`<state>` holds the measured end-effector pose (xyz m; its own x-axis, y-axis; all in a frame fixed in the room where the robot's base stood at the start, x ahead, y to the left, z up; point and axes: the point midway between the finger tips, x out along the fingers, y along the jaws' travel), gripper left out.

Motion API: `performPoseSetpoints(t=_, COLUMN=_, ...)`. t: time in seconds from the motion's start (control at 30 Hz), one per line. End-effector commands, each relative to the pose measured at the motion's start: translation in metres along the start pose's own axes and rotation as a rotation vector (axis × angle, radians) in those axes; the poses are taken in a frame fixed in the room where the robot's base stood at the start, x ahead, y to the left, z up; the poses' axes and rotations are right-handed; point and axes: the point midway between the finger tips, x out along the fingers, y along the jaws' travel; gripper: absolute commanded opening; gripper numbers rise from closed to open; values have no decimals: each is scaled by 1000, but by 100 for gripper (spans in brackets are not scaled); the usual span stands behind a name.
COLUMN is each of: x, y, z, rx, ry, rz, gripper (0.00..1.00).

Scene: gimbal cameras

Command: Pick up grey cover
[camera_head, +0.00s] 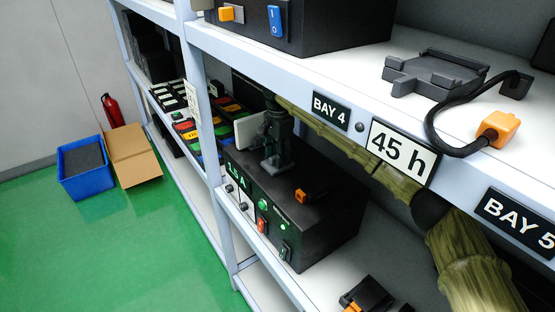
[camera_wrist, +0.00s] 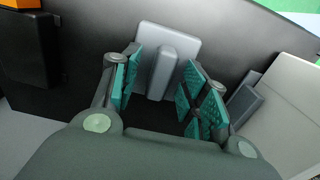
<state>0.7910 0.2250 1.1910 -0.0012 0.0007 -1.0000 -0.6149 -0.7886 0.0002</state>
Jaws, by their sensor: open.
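The grey cover (camera_wrist: 165,75) is a light grey plate with a raised ridge, against a black surface in the wrist view. My gripper (camera_wrist: 160,85) is open, with teal-padded fingers on either side of the ridge. In the head view my gripper (camera_head: 276,165) is over the black box (camera_head: 325,200) marked 1.5 A. A pale plate (camera_head: 249,130) stands just left of it; I cannot tell whether it is the cover.
The upper shelf edge (camera_head: 350,142), with the BAY 4 and 45 h labels, runs close above my arm. A dark grey device (camera_head: 435,73) with a cable sits on that shelf. A blue bin (camera_head: 85,170) and cardboard box (camera_head: 133,155) stand on the open green floor.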

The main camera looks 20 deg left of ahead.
Motion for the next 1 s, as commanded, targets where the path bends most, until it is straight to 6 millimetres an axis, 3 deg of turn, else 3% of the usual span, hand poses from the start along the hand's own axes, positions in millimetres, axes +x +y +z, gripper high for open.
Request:
performPoseSetpoints(t=0.33, x=4, y=0, z=1, rx=-1, ry=1, rz=0, gripper=43)
performPoseSetpoints(t=0.57, x=4, y=0, z=0, rx=0, ry=1, rz=0, gripper=1)
performPoseSetpoints(t=1.0, x=1, y=0, z=0, rx=0, ry=1, rz=-1, gripper=0)
